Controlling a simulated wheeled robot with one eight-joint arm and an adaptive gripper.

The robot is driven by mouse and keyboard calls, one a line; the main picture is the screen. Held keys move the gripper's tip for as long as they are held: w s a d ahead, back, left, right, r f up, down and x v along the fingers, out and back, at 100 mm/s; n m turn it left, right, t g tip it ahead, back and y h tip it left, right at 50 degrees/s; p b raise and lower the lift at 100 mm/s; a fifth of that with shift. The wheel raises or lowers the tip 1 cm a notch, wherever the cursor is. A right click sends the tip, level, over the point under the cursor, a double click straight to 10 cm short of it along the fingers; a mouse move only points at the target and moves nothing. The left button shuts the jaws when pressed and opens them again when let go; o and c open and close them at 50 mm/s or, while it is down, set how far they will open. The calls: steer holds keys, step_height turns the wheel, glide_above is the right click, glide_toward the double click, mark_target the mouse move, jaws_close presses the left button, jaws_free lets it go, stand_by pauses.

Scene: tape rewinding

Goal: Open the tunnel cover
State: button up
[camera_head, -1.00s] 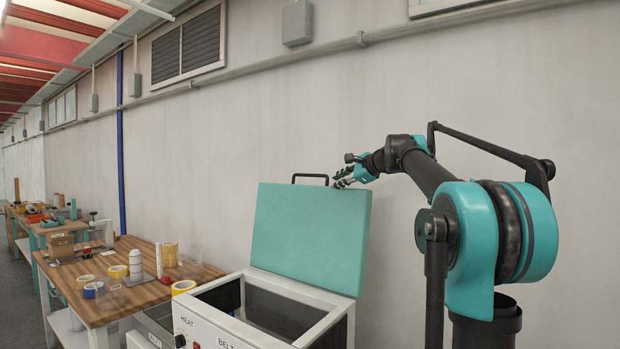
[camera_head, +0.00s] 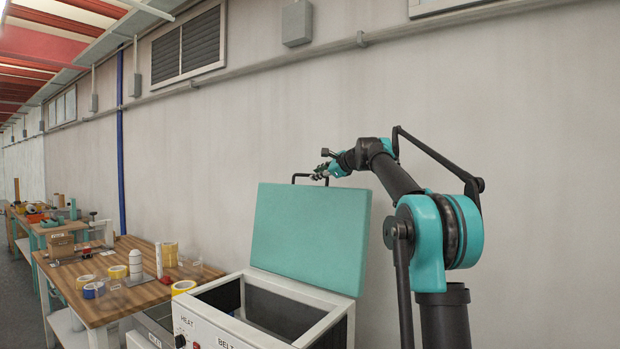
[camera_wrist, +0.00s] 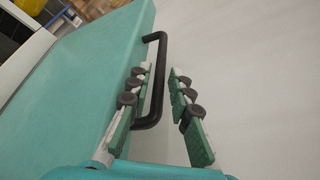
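The tunnel cover (camera_head: 309,238) is a teal panel standing raised and leaning back at the rear of the white tunnel box (camera_head: 215,300). The cover also fills the left of the wrist view (camera_wrist: 75,85). Its black handle (camera_head: 294,178) stands on the top edge; in the wrist view the handle (camera_wrist: 162,60) rises beside and partly behind the left finger. My gripper (camera_head: 322,171) is at the right end of the handle. In the wrist view my gripper (camera_wrist: 163,82) has its fingers apart, with part of the handle between them. I cannot tell whether a finger touches it.
A wooden table (camera_head: 130,300) at the left holds tape rolls, a white bottle (camera_head: 135,264) and small items. The plain wall stands close behind the cover. The tunnel's dark opening (camera_head: 280,312) is exposed below the cover.

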steer(key=shift+x, duration=2.55)
steer(key=shift+c, duration=0.2)
jaws_close()
